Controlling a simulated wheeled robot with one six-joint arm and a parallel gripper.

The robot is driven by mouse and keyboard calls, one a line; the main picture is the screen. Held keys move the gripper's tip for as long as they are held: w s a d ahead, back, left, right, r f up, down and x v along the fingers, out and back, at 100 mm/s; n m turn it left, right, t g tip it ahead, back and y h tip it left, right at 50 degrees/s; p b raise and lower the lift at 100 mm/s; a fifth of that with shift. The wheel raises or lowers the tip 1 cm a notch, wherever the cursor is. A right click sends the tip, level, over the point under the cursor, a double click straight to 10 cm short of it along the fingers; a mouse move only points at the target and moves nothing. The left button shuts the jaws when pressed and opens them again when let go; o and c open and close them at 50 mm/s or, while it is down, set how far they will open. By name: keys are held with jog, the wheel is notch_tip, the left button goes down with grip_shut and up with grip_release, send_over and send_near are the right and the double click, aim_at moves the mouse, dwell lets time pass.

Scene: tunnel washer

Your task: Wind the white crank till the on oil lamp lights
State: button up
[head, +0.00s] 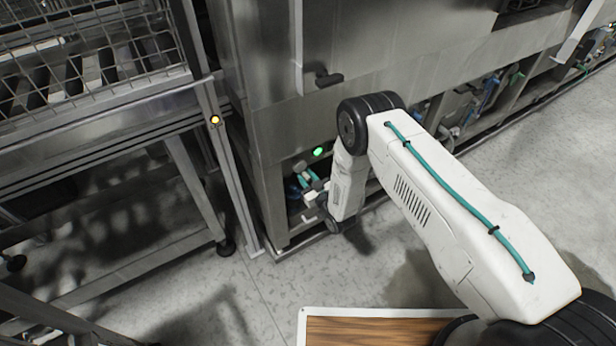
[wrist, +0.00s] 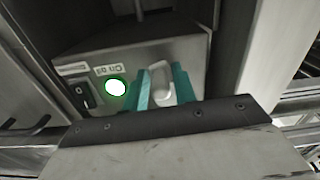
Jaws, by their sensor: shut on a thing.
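The white crank (wrist: 161,86) shows in the wrist view on a metal panel. The teal fingers of my gripper (wrist: 160,88) stand on both sides of it, shut on it. The on oil lamp (wrist: 116,88) is just left of the fingers and glows bright white with a green rim. A label with "On oil" is above it. In the head view the lamp (head: 319,152) glows green low on the machine. My gripper (head: 312,190) reaches in beside it there, and the crank is hard to make out.
A black switch (wrist: 80,98) sits left of the lamp. A metal frame with a wire basket (head: 90,60) and a yellow lamp (head: 215,119) stands at the left. Pipes run along the machine's foot at the right. The floor between is clear.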

jog(key=shift+w+d+r, duration=0.1)
dwell(0.3)
jog(key=o, duration=0.8)
jog(key=v, duration=0.8)
